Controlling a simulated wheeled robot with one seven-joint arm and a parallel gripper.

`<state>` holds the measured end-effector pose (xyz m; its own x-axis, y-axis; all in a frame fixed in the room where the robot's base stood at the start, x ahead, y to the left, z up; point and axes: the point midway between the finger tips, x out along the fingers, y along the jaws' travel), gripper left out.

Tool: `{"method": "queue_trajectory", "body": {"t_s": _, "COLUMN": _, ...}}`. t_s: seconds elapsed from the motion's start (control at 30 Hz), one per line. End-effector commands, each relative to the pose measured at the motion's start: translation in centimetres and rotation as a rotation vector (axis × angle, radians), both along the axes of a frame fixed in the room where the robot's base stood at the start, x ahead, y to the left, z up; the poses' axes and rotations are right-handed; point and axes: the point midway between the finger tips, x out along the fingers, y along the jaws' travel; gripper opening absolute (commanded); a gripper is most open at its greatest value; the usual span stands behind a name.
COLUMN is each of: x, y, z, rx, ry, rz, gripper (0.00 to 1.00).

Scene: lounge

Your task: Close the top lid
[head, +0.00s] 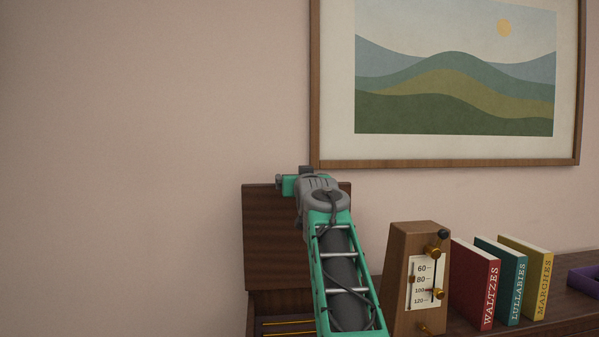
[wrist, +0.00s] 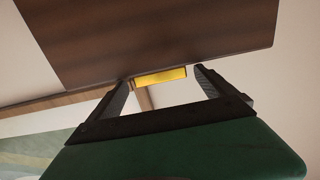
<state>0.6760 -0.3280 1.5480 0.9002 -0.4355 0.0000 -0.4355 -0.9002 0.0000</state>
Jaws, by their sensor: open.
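The top lid (head: 268,222) is a dark brown wooden panel standing raised at the back of an open box (head: 285,303), against the pink wall. In the wrist view the lid (wrist: 150,35) fills the top, with a yellow tab (wrist: 160,77) at its edge. My gripper (wrist: 164,75) is open, with one finger on each side of the tab. I cannot tell whether the fingers touch it. In the head view my arm covers the lid's right part and hides the fingers.
A wooden metronome (head: 418,275) stands close to the right of the box and my arm. Red (head: 474,284), teal (head: 502,280) and yellow (head: 527,275) books stand beyond it. A framed landscape picture (head: 455,80) hangs above. The wall at left is bare.

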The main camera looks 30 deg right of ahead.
Motion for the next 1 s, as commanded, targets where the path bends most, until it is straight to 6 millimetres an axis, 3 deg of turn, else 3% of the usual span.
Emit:
{"method": "queue_trajectory", "body": {"t_s": 0.33, "x": 0.77, "y": -0.34, "z": -0.05, "rx": 0.000, "ry": 0.000, "rz": 0.000, "gripper": 0.94}}
{"method": "queue_trajectory", "body": {"t_s": 1.0, "x": 0.75, "y": -0.32, "z": -0.05, "rx": 0.000, "ry": 0.001, "rz": 0.000, "gripper": 0.39}}
